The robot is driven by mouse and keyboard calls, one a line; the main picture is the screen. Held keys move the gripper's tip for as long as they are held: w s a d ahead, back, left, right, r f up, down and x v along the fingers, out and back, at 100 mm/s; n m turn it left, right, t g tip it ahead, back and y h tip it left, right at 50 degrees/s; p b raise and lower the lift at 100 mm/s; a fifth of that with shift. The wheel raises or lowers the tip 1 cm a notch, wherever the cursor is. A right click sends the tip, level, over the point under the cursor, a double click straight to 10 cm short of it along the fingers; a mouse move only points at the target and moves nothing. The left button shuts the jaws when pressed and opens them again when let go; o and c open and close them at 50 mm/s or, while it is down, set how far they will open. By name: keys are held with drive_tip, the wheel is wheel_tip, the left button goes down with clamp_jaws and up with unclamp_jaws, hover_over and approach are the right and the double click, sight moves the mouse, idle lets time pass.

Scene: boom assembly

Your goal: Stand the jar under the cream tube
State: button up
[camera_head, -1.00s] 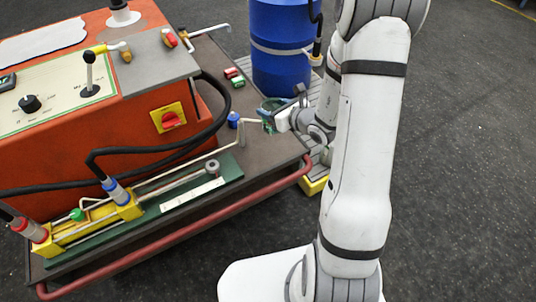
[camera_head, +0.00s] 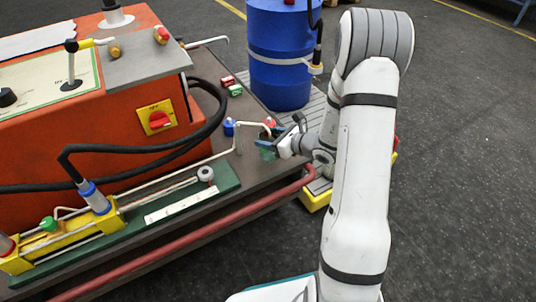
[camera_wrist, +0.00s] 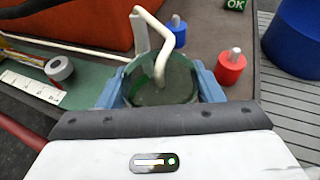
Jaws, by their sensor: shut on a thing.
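The jar (camera_wrist: 150,92) is green, see-through and open-topped. My gripper (camera_wrist: 158,86) is shut on it, with a blue finger on each side in the wrist view. The jar (camera_head: 265,152) also shows near the bench corner in the head view, partly hidden by my gripper (camera_head: 272,144). The cream tube (camera_wrist: 167,38) rises from a post and bends over the jar; its lower end shows over the jar's mouth in the wrist view. The cream tube (camera_head: 252,124) also shows in the head view. I cannot tell whether the jar's base touches the bench.
A red peg (camera_wrist: 231,66) stands close right of the jar, and a blue peg (camera_wrist: 173,28) stands behind the tube. A grey roller (camera_wrist: 60,69) lies left. A blue barrel (camera_head: 278,80) stands beyond the bench. A red rail (camera_head: 230,214) runs along the bench edge.

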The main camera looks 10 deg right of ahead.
wheel_tip(320, 180, down, 5)
drive_tip(key=shift+r+b, duration=0.15)
drive_tip(key=shift+b, duration=0.7)
drive_tip(key=shift+r, duration=0.15)
drive_tip(key=o, duration=0.6)
drive_tip(key=shift+f, duration=0.25)
drive_tip(key=o, duration=0.4)
drive_tip(key=shift+o, duration=0.2)
drive_tip(key=shift+r, duration=0.1)
